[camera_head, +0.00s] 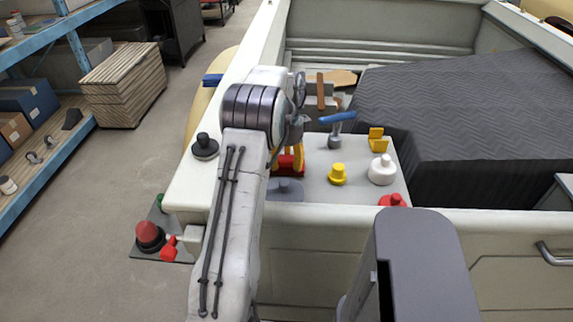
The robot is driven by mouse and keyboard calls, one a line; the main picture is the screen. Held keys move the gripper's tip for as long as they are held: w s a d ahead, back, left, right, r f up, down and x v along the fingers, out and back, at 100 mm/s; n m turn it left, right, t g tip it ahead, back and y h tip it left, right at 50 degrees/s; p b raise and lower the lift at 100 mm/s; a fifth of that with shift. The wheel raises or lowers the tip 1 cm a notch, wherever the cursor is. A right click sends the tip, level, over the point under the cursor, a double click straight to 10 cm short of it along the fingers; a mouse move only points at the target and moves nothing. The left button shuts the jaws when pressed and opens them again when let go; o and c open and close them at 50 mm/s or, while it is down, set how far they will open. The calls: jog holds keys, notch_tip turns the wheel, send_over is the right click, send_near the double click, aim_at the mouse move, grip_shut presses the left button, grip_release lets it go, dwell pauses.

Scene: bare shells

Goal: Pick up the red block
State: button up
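A red block-like piece (287,165) shows on the grey panel (318,186), partly hidden behind the end of my arm. An upright yellow-orange part stands against its right side; I cannot tell whether they are one thing. My arm reaches forward from the bottom of the head view, and its wrist is just above and left of the red piece. My gripper is mostly hidden behind the wrist, so its fingers and any contact cannot be made out.
The panel also holds a yellow knob (337,174), white knob (382,170), red knob (392,200), blue-handled lever (337,126) and yellow bracket (377,140). Open floor lies left.

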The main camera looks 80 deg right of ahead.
jog(key=c, duration=0.6)
jog(key=shift+c, duration=0.2)
notch_tip(320, 180, up, 26)
jog(key=p, duration=0.8)
jog(key=shift+p, duration=0.3)
jog(key=shift+r+p, duration=0.8)
jog(key=shift+r, duration=0.15)
